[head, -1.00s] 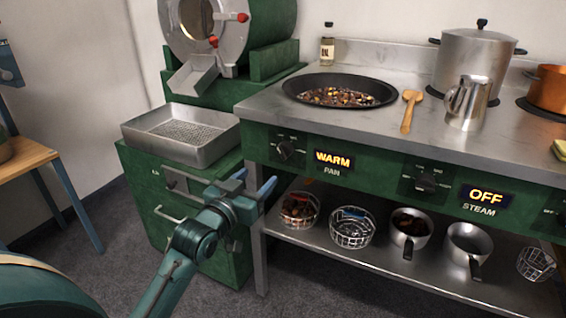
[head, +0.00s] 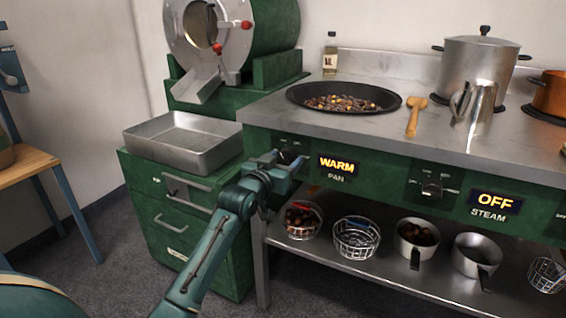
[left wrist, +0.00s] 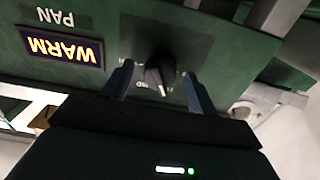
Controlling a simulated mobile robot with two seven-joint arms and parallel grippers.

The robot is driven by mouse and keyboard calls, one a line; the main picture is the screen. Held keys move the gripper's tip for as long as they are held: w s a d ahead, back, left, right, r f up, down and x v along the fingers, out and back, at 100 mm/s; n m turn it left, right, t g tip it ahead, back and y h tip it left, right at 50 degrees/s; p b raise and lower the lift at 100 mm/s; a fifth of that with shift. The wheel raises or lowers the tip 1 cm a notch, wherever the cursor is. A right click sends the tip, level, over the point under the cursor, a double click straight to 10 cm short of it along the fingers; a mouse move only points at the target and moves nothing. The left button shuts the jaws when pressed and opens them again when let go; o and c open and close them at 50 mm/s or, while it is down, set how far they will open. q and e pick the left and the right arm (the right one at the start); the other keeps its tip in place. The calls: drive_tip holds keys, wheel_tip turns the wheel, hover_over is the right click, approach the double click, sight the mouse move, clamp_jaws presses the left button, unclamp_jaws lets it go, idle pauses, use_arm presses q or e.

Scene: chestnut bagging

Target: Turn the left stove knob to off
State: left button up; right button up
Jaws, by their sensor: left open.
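The left stove knob (left wrist: 158,76) is dark and round with a pale pointer line, on the green front panel. In the left wrist view it sits between the two fingers of my left gripper (left wrist: 160,84), which is open with a gap on either side of it. In the head view my left gripper (head: 288,162) is at the panel and covers much of this knob. The lit display (head: 337,165) beside it reads WARM, above the label PAN; it also shows upside down in the left wrist view (left wrist: 62,48). My right gripper is out of view.
A second knob (head: 432,189) sits farther right, beside a display (head: 493,200) reading OFF over STEAM. A wide pan (head: 390,99) of chestnuts is on the stove top above. Baskets and small pots stand on the shelf (head: 330,258) below. A metal tray (head: 190,158) is at left.

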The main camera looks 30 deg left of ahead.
use_arm(q)
drive_tip(key=c, duration=1)
